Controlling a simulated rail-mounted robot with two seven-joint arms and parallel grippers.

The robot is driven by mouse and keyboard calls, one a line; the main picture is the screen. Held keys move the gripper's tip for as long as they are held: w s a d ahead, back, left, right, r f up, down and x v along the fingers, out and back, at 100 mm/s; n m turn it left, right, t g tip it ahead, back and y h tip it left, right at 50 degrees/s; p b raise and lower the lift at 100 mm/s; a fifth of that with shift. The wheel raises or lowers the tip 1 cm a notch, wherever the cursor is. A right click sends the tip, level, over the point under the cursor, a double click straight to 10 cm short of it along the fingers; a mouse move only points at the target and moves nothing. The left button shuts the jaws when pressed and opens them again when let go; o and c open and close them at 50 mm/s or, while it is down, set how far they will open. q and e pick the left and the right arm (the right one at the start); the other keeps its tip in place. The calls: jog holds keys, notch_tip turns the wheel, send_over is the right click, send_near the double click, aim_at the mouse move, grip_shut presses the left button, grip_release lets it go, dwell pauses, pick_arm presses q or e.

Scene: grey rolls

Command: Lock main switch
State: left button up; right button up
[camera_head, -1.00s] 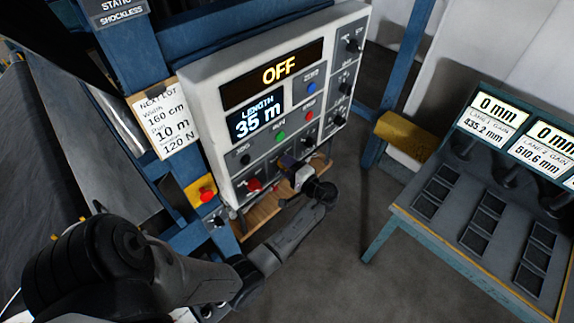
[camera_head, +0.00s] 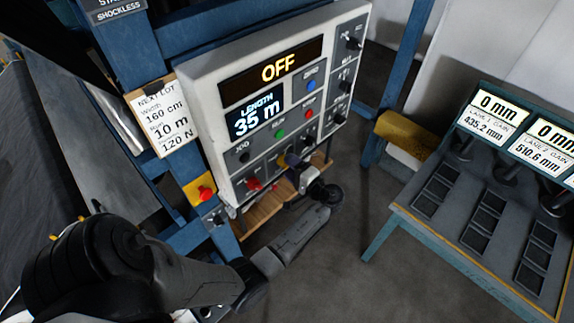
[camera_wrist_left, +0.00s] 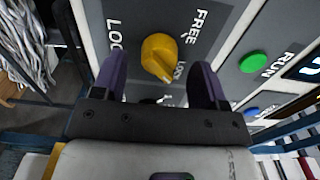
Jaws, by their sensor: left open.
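The control panel (camera_head: 215,130) shows OFF on its upper display. A yellow knob (camera_head: 292,158) sits low on its front. In the left wrist view the yellow knob (camera_wrist_left: 160,57) lies between lettering that reads FREE and partly hidden lettering beginning LOC. I cannot tell which word its pointer faces. A red switch (camera_head: 253,184) is at the panel's lower left. My left gripper (camera_head: 297,168) is just in front of the yellow knob. In the left wrist view its purple fingers (camera_wrist_left: 160,75) are spread either side of the knob, with gaps visible. My right gripper is not in view.
Green (camera_head: 280,134), red (camera_head: 309,114) and blue (camera_head: 311,85) buttons are above the knob. A red emergency button (camera_head: 205,193) is on the blue frame at left. A lane-gain console (camera_head: 470,215) stands at right, with open floor between.

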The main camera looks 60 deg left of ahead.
pick_arm(q)
jog(key=b+v, duration=0.3)
jog(key=v, duration=0.8)
jog(key=shift+w+d, duration=0.2)
jog(key=shift+d, duration=0.2)
jog(key=w+d+r+t+h, duration=0.2)
jog(key=w+d+t+h, duration=0.3)
jog(key=t+h, duration=0.45)
jog(key=s+d+r+m+t+h+p, duration=0.2)
jog(key=s+d+r+t+h+p, duration=0.25)
jog(key=s+d+h, duration=0.2)
jog(key=s+d+f+m+g+p, duration=0.1)
jog(key=s+g+p, duration=0.1)
jog(key=s, duration=0.5)
jog(key=s+d+f+m+g+h+p, duration=0.1)
jog(key=s+f+g+p, duration=0.1)
jog(key=s, duration=0.6)
jog(key=s+d+f+g+p, duration=0.1)
jog(key=s+p, duration=0.2)
jog(key=s, duration=0.5)
jog(key=shift+s+d+f+m+g+h, duration=0.2)
jog(key=shift+d+f+m+g+h, duration=0.1)
jog(key=shift+f+m+g, duration=0.1)
